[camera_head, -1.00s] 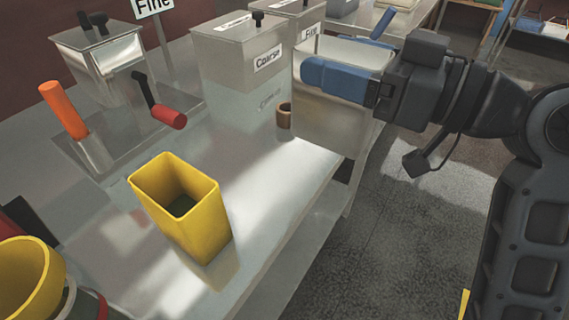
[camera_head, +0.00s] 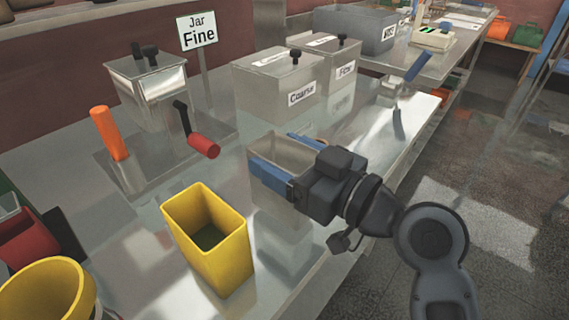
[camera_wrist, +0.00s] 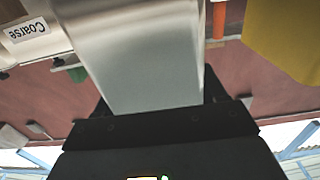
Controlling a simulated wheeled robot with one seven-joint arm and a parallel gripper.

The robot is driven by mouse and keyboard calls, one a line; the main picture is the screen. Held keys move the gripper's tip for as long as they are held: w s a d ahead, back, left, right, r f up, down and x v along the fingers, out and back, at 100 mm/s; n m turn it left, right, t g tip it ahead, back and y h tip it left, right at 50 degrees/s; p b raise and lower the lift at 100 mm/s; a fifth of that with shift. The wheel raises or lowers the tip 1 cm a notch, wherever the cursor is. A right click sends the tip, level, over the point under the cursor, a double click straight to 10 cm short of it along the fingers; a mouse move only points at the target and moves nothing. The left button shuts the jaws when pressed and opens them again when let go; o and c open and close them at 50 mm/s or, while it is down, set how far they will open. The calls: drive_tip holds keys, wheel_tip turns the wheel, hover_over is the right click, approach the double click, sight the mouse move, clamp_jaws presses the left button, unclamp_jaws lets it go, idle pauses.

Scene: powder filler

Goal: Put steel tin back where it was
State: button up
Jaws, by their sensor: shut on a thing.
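The steel tin (camera_head: 284,153) is an open-topped, shiny box. My gripper (camera_head: 285,158) is shut on it, with blue fingers on two opposite sides near its rim. The tin is upright over the steel bench, between the yellow container and the Coarse bin. Its lower part blends with reflections, so I cannot tell whether it touches the bench. In the wrist view the tin (camera_wrist: 140,55) fills the middle between the fingers.
The yellow square container (camera_head: 212,245) stands left of the tin. The Coarse bin (camera_head: 275,85) and Fine bin (camera_head: 335,62) stand behind. A filler with a red-ended handle (camera_head: 203,145) and orange grip (camera_head: 108,133) is at left. Bench is clear toward the scoop (camera_head: 408,75).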

drive_tip(key=shift+f, duration=0.85)
drive_tip(key=shift+f+b, duration=0.2)
drive_tip(key=shift+b, duration=0.1)
drive_tip(key=o, duration=1.5)
drive_tip(key=shift+r, duration=0.1)
drive_tip(key=shift+r+p, duration=0.1)
drive_tip(key=shift+p, duration=0.2)
drive_tip(key=b+v, duration=0.2)
drive_tip(key=v, duration=1)
